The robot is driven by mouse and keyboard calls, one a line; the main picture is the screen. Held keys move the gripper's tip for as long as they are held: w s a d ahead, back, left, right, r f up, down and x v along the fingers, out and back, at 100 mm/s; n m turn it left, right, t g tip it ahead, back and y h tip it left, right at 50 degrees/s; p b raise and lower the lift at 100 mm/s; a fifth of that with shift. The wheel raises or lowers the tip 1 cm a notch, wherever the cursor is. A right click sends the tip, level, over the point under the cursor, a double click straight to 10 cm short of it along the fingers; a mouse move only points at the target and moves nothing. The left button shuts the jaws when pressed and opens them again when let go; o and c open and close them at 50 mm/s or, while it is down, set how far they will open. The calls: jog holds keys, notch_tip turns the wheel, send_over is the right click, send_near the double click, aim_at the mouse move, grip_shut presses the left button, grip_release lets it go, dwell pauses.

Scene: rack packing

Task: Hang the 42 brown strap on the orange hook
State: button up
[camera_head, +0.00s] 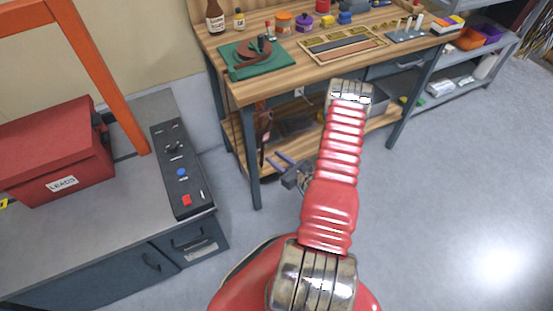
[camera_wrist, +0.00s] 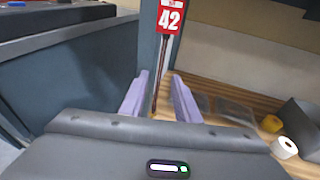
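A red tag marked 42 (camera_wrist: 171,18) hangs at the top of the wrist view, with a narrow brown strap (camera_wrist: 160,65) running down below it, beside the bench leg. In the head view a dark reddish strap (camera_head: 266,128) hangs by the bench's left front leg. My gripper (camera_wrist: 158,88) is open, its two lilac fingers apart, and the strap shows between them in the picture. I cannot tell whether either finger touches it. I cannot make out an orange hook.
The wooden workbench (camera_head: 300,72) carries a green mat (camera_head: 240,70) with a coiled brown band, bottles and trays. Its lower shelf (camera_head: 375,122) is behind my gripper. A grey cabinet (camera_head: 90,225) with a red box (camera_head: 55,150) and an orange frame (camera_head: 105,75) is left. Floor right is clear.

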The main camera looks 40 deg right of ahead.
jog(key=shift+s, duration=0.2)
jog(key=s+r, duration=0.2)
jog(key=s, duration=1.1)
jog(key=shift+a+r, duration=0.15)
jog(key=shift+r, duration=0.15)
jog(key=shift+s+f, duration=0.1)
